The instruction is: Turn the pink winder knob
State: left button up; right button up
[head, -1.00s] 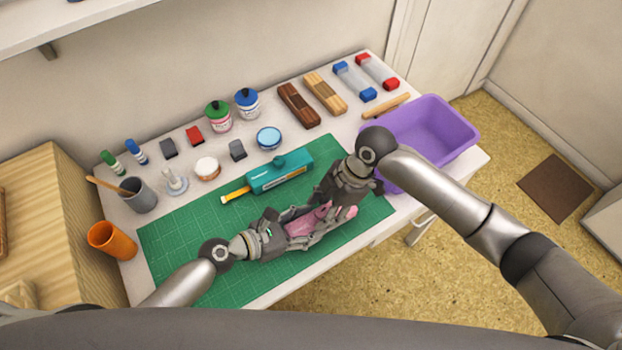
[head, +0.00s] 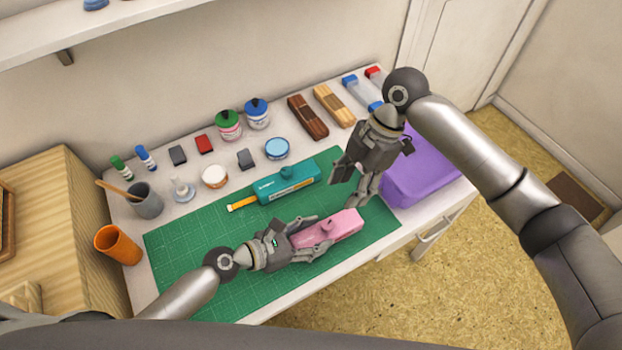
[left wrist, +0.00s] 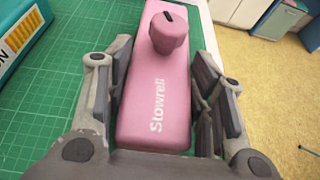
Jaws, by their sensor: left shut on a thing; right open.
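A pink winder body (head: 341,228) lies on the green cutting mat (head: 190,262); its pink knob (head: 326,227) stands on its top face. In the left wrist view the pink body (left wrist: 158,95) lies lengthwise between my fingers, and the knob (left wrist: 168,32) shows beyond the fingertips with a dark mark on top. My left gripper (head: 305,238) is shut on the pink body by its left end; it also shows in the left wrist view (left wrist: 157,95). My right gripper (head: 350,188) is open and empty, above the mat behind the pink body, apart from the knob.
A teal winder (head: 285,183) with a yellow tape end lies behind on the mat. A purple bin (head: 425,180) stands at the right, partly behind my right arm. Jars (head: 229,126), pads, brown blocks (head: 307,117) and cups (head: 118,245) line the back and left.

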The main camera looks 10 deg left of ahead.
jog(key=a+m+h, duration=0.1)
jog(key=a+m, duration=0.1)
jog(key=m, duration=0.2)
jog(key=m+h, duration=0.5)
jog(key=m, duration=0.8)
send_near(327, 223)
jog(key=shift+g, duration=0.4)
jog(key=x, duration=0.9)
jog(key=shift+w+f, duration=0.15)
jog(key=shift+w, duration=0.15)
jog(key=shift+w+n+h, duration=0.1)
jog(key=shift+n+h, duration=0.2)
jog(key=shift+n, duration=0.3)
jog(key=n+t, duration=0.1)
jog(key=n, duration=0.2)
jog(key=shift+a+h, duration=0.1)
jog(key=shift+h, duration=0.2)
jog(key=w+a+r, duration=0.1)
jog(key=r, duration=0.4)
jog(key=w+a+r+m, duration=0.1)
jog(key=a+r, duration=0.1)
jog(key=r, duration=0.4)
jog(key=shift+w+a+r, duration=0.25)
jog(key=shift+w+a, duration=0.05)
